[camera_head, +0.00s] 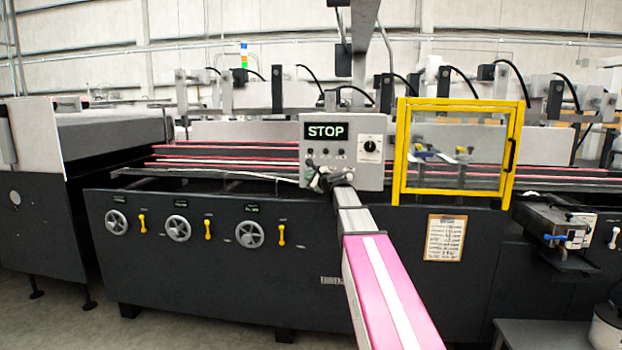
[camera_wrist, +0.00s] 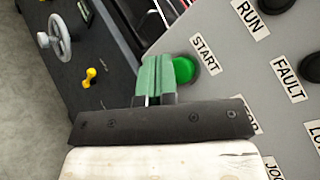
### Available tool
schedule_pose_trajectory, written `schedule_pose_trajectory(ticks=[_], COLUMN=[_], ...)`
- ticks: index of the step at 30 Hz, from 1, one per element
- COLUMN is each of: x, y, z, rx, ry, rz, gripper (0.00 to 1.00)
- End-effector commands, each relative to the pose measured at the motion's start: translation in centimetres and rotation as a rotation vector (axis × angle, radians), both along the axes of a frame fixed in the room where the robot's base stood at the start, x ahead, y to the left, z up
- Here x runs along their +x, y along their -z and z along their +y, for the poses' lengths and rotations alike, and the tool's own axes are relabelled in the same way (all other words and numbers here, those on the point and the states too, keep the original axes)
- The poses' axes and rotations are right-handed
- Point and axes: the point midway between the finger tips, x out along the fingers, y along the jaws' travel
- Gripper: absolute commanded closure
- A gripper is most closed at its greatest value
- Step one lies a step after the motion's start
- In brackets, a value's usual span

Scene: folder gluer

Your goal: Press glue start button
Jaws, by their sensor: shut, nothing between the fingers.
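The grey control panel (camera_head: 372,178) carries a lit STOP display and a black dial. In the wrist view a green round button (camera_wrist: 184,70) with a START label (camera_wrist: 205,55) sits on the panel face. My gripper (camera_wrist: 157,66) is shut and empty, with its green fingers together. Its tips are just left of the green button and overlap its left edge in the picture. I cannot tell whether they touch it. In the head view my gripper (camera_head: 322,180) is at the panel's lower left and hides the buttons there.
RUN (camera_wrist: 247,18) and FAULT (camera_wrist: 288,80) labels with dark round parts lie right of the button. Other labels are partly hidden by my gripper. A yellow-framed clear guard (camera_head: 455,195) stands right of the panel. Handwheels (camera_head: 249,234) and yellow levers line the machine's front.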

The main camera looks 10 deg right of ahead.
Motion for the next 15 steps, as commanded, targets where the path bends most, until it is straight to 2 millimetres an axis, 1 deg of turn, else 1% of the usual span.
schedule_pose_trajectory(ticks=[7, 15], x=[0.76, 0.75], y=[-0.01, -0.01], z=[-0.24, -0.25], rx=[0.0, 0.0], ry=[0.0, 0.0], rz=[0.0, 0.0], gripper=[1.0, 1.0])
